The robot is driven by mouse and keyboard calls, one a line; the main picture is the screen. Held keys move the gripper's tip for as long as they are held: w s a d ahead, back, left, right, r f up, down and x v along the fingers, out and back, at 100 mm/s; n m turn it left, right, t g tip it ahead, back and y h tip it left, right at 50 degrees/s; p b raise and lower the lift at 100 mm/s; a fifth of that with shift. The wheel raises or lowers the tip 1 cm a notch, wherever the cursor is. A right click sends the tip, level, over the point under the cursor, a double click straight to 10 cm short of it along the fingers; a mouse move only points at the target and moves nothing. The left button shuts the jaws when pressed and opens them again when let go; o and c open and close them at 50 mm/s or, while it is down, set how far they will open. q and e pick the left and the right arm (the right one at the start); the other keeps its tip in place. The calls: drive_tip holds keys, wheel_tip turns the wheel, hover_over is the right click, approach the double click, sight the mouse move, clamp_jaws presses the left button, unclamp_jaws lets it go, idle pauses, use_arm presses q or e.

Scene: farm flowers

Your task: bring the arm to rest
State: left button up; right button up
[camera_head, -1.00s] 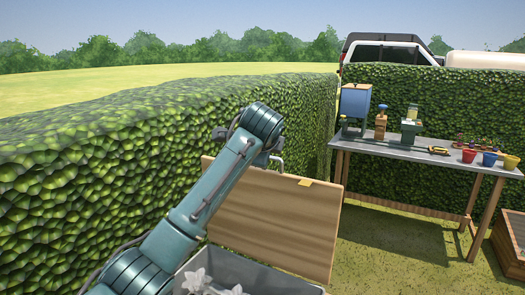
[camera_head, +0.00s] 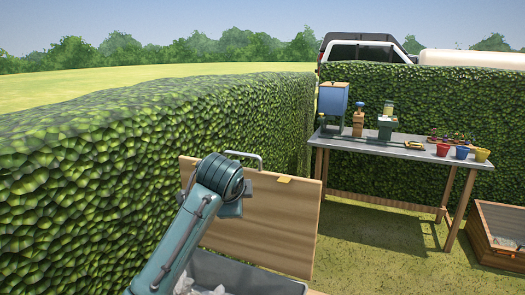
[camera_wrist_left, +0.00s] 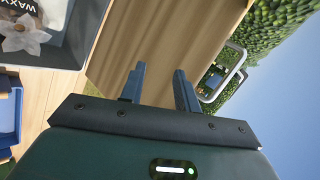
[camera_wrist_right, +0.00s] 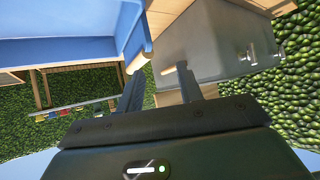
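My left arm comes in from the lower left in the head view and stands in front of an upright wooden board (camera_head: 275,225). My left gripper (camera_wrist_left: 158,90) shows in the left wrist view with its two fingers apart and nothing between them, close to the board. My right gripper (camera_wrist_right: 158,84) shows in the right wrist view with its fingers apart and nothing gripped. A grey tub (camera_wrist_right: 210,40) and a blue surface (camera_wrist_right: 60,50) lie beyond its fingertips. The right arm is not seen in the head view.
A grey bin (camera_head: 240,275) with pale flowers stands below the board. A metal handle (camera_head: 243,155) rises behind the board. A workbench (camera_head: 400,150) with a blue machine (camera_head: 333,98) and coloured pots (camera_head: 462,152) stands at the right. A hedge (camera_head: 120,170) bounds the left.

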use_arm(q)
drive_tip(key=s+a+f+n+g, duration=0.2)
drive_tip(key=s+a+f+n, duration=0.15)
drive_tip(key=s+f, duration=0.55)
drive_tip(key=s+a+f+n+g, duration=0.1)
drive_tip(key=s+a+f+n, duration=0.25)
drive_tip(key=s+f, duration=0.55)
drive_tip(key=s+a+f+n+g, duration=0.1)
drive_tip(key=s+a+f+n, duration=0.15)
drive_tip(key=s, duration=0.45)
drive_tip(key=s+a+f+n+g, duration=0.1)
drive_tip(key=s+a+f+n, duration=0.15)
drive_tip(key=s, duration=0.55)
drive_tip(key=s+a+f+n+g, duration=0.1)
drive_tip(key=s+a+f+n, duration=0.15)
drive_tip(key=s, duration=0.45)
drive_tip(key=w+d+f+t+h, duration=0.2)
drive_tip(key=w+d+f+t, duration=0.4)
drive_tip(key=f, duration=0.3)
drive_tip(key=shift+d+h, duration=0.4)
drive_tip(key=shift+a, duration=0.1)
